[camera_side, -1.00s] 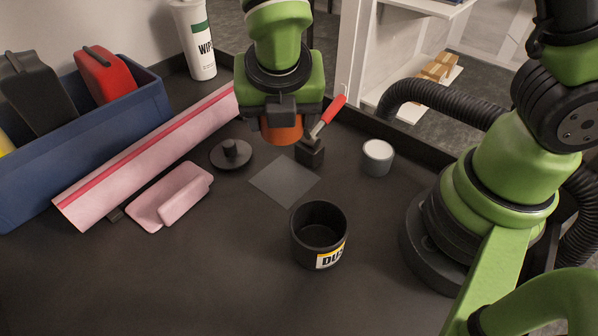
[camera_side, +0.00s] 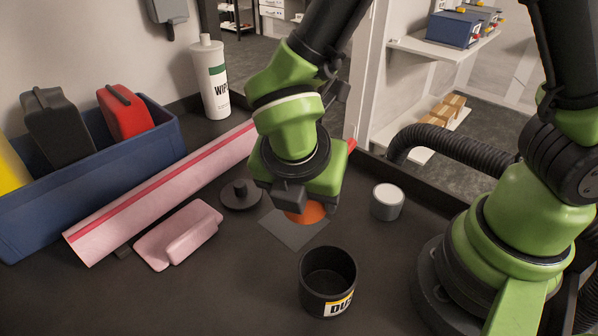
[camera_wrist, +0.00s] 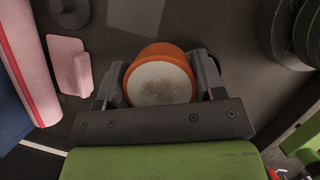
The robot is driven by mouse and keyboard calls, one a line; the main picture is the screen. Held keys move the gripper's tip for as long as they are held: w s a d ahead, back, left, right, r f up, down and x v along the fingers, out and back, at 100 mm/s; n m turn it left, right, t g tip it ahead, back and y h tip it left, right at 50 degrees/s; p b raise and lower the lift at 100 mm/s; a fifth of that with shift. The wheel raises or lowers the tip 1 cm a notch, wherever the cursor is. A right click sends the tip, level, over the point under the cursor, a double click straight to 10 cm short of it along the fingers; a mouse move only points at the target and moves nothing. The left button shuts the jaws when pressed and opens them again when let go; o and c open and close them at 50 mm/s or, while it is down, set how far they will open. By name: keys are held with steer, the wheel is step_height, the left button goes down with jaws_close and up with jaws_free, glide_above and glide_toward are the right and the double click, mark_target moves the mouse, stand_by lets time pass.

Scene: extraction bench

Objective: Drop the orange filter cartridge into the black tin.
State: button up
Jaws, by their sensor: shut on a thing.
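The orange filter cartridge (camera_side: 306,213) is held between the jaws of my gripper (camera_side: 300,200). In the wrist view, the cartridge (camera_wrist: 160,80) has a pale round face toward the camera, with a finger of my gripper (camera_wrist: 160,88) on each side. The black tin (camera_side: 328,282), with a white and yellow label, stands upright and open on the bench. The cartridge is above the bench, behind and slightly left of the tin in the side view, and apart from it. I cannot make out the tin in the wrist view.
A grey sheet (camera_side: 292,236) lies under the gripper. A black knobbed disc (camera_side: 240,196) and pink pieces (camera_side: 180,238) lie left. A grey white-topped pot (camera_side: 387,203) stands right. A red handle (camera_side: 352,145) is mostly hidden behind the gripper.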

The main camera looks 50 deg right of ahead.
steer(key=s+a+f+m+g, duration=0.1)
steer(key=s+m, duration=0.4)
steer(key=s, duration=0.1)
steer(key=shift+a+f+g, duration=0.25)
steer(key=shift+a+g, duration=0.15)
steer(key=shift+s, duration=0.1)
